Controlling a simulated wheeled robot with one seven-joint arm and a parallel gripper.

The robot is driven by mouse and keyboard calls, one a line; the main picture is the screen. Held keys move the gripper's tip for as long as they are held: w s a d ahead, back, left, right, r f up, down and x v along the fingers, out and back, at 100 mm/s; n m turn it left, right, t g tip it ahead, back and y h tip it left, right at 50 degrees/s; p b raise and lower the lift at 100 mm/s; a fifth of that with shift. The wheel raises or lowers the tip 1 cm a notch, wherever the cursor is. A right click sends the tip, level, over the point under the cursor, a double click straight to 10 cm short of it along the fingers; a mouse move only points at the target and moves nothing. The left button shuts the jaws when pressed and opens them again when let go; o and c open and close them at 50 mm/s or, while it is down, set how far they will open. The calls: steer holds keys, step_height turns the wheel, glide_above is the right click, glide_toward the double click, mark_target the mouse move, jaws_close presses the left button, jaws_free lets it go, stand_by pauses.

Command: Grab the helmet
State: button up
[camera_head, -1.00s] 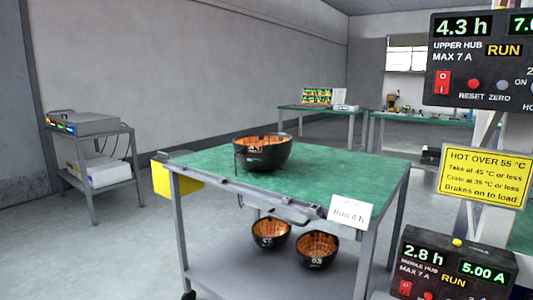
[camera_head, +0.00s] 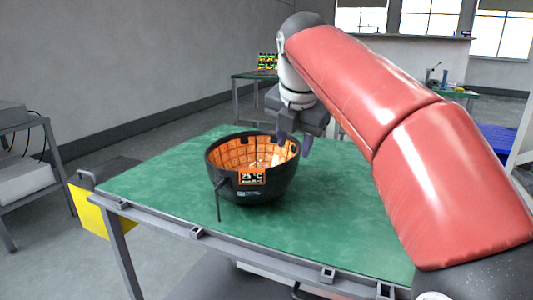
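The helmet (camera_head: 265,192) is a black bowl-shaped shell with an orange, panelled lining. It rests open side up on the green top of the cart (camera_head: 160,186). A label plate is on its near rim and a dark strap hangs down at its left front. My gripper (camera_head: 293,147) points down at the helmet's far right rim, its dark fingers beside or over that rim. Some space seems to show between the fingers. I cannot tell whether they touch the rim.
A yellow bin (camera_head: 90,212) hangs at the cart's left end. A grey stand (camera_head: 25,165) is at far left. Another green bench (camera_head: 252,75) is at the back. The green top around the helmet is clear. My red arm covers the right side.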

mark_target(292, 166)
steer(key=shift+w+a+f, duration=0.1)
steer(key=shift+w, duration=0.35)
steer(key=shift+w+f+n, duration=0.15)
steer(key=shift+f+n, duration=0.15)
steer(key=shift+f, duration=0.05)
steer(key=x, duration=0.1)
steer(key=b+x, duration=0.1)
steer(key=x, duration=0.1)
steer(key=s+b+x, duration=0.1)
steer(key=x, duration=0.1)
steer(key=shift+f, duration=0.45)
steer(key=shift+w+f, duration=0.3)
steer(key=shift+f, duration=0.15)
jaws_close()
